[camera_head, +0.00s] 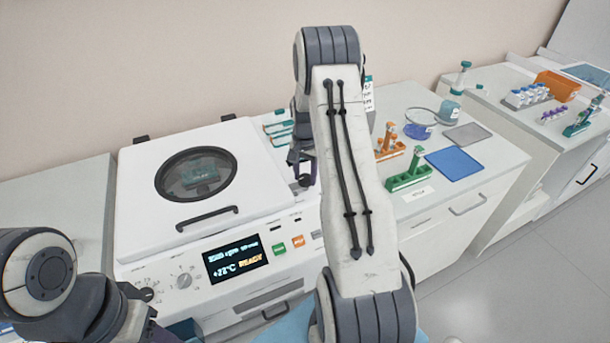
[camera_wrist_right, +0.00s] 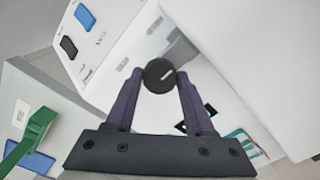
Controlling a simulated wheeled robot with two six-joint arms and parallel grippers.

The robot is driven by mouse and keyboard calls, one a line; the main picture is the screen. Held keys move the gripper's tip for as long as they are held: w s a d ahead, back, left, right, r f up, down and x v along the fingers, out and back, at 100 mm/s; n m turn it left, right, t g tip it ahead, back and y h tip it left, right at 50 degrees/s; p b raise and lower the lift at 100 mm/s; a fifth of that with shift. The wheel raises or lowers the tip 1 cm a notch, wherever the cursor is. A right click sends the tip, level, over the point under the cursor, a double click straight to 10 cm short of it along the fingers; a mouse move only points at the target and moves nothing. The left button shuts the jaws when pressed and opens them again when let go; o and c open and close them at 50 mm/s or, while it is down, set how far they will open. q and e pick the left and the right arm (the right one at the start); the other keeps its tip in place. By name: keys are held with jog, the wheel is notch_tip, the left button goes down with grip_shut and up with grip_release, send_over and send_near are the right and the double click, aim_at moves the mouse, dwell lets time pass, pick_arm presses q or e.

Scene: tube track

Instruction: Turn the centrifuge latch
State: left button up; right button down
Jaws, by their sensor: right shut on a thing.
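The white centrifuge (camera_head: 240,165) stands on the left of the bench with its lid down. The lid has a round window (camera_head: 196,174) and a black handle (camera_head: 207,218). The display (camera_head: 235,259) reads READY. The latch, a round black knob with a pale mark (camera_wrist_right: 159,75), shows in the right wrist view between my fingertips. My right gripper (camera_wrist_right: 160,82) is shut on the latch. In the head view my right gripper (camera_head: 303,178) is at the right side of the centrifuge, and my arm partly hides that area. My left gripper is out of view; only arm links show.
To the right stand an orange rack (camera_head: 390,150), a green rack (camera_head: 408,179) with a tube and a blue mat (camera_head: 458,165). A grey mat (camera_head: 467,134) lies behind. A second bench at the far right holds an orange bin (camera_head: 558,86) and tube racks.

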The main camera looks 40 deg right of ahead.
aim_at(305, 177)
jog(key=shift+c, duration=1.3)
grip_release()
jog(key=shift+r, duration=0.1)
jog(key=shift+r, duration=0.35)
notch_tip(305, 177, up, 10)
jog(key=b, duration=0.2)
jog(key=shift+f, duration=0.15)
